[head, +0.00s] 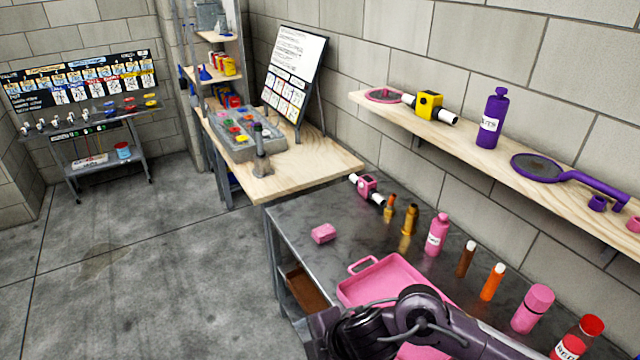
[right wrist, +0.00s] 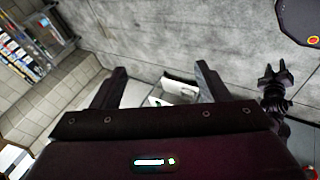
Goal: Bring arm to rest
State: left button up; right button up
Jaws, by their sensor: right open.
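My right arm (head: 425,322) comes in from the lower right of the head view, bent above the pink tray (head: 362,268) and hiding part of it. Its gripper's fingers cannot be made out there. In the right wrist view my right gripper (right wrist: 160,76) is open. Its two dark fingers stand wide apart, with no object held between them. Grey concrete floor and some blurred white items lie beyond.
A dark metal table (head: 310,215) carries a pink block (head: 323,233), a pink bottle (head: 437,234) and several tubes. A wall shelf (head: 465,140) above holds a yellow device (head: 430,104) and a purple bottle (head: 492,120). Open floor (head: 150,270) lies to the left.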

notch_tip(320, 180, up, 6)
jog(key=r+m+t, duration=0.1)
jog(key=m+t, duration=0.3)
jog(key=m, duration=0.6)
jog(key=s+d+f+m+g+h, duration=0.25)
jog(key=s+d+m, duration=0.35)
jog(key=d, duration=0.5)
jog(key=s+d+f+m+g+h, duration=0.2)
jog(key=s+d+f+m+h, duration=0.3)
jog(key=d, duration=0.5)
notch_tip(320, 180, down, 36)
jog(key=s+g+y+b, duration=0.2)
jog(key=b, duration=0.5)
pick_arm(q)
notch_tip(320, 180, down, 14)
jog(key=b, duration=0.6)
jog(key=shift+w+r, duration=0.25)
jog(key=shift+w, duration=0.05)
pick_arm(e)
jog(key=s+d+f, duration=0.2)
jog(key=s+f, duration=0.8)
jog(key=f, duration=0.2)
jog(key=s+d+f, duration=0.1)
jog(key=s+f, duration=0.9)
jog(key=f, duration=0.2)
jog(key=shift+d+f+g+h, duration=0.35)
jog(key=shift+d, duration=0.05)
